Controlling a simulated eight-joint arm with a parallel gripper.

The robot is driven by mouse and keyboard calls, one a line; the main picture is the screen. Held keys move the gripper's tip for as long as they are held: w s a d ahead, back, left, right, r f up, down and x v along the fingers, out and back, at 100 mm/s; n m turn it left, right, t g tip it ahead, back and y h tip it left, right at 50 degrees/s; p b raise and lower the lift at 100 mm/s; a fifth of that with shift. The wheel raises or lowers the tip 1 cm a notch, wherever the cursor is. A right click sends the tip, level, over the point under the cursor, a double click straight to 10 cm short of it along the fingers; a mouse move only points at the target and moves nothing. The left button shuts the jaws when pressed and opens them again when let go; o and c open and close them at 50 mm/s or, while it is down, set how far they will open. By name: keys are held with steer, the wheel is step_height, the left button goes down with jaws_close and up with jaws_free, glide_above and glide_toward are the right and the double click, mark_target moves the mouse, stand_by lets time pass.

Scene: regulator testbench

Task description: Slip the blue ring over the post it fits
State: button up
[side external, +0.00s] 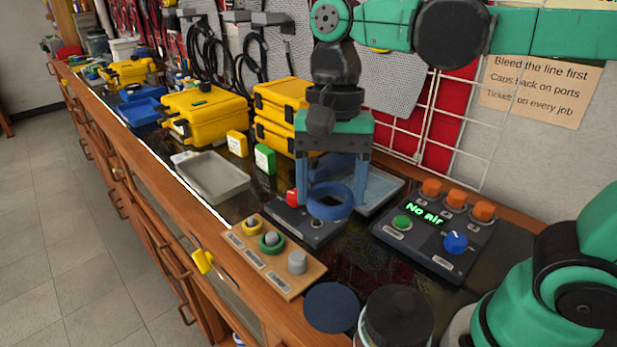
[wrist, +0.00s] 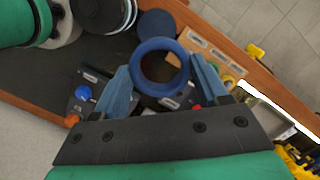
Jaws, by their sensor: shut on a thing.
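My gripper (side external: 331,196) is shut on the blue ring (side external: 330,212), one finger on each side of it. The ring is held in the air above a dark device with a red knob. In the wrist view the ring (wrist: 160,44) sits between the fingertips with its hole open and empty. The wooden post board (side external: 283,279) lies in front, towards the lower left of the ring. Its bare grey post (side external: 297,262) is at the near right end. A green ring (side external: 272,247) is around the middle post and a yellow ring (side external: 253,227) around the far one.
A dark blue round pad (side external: 331,307) lies right of the board, beside a dark jar (side external: 396,318). A control box (side external: 435,238) shows "No air" at right. A grey tray (side external: 213,178) and yellow cases (side external: 204,115) stand behind left. A yellow tag (side external: 203,261) hangs at the bench edge.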

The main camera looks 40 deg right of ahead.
glide_above(297, 255)
step_height(297, 255, down, 10)
steer(key=shift+r, duration=0.1)
steer(key=shift+f, duration=3.4)
steer(key=shift+f, duration=0.5)
steer(key=o, duration=1.2)
steer(key=shift+o, duration=0.2)
steer(key=shift+r, duration=3.95)
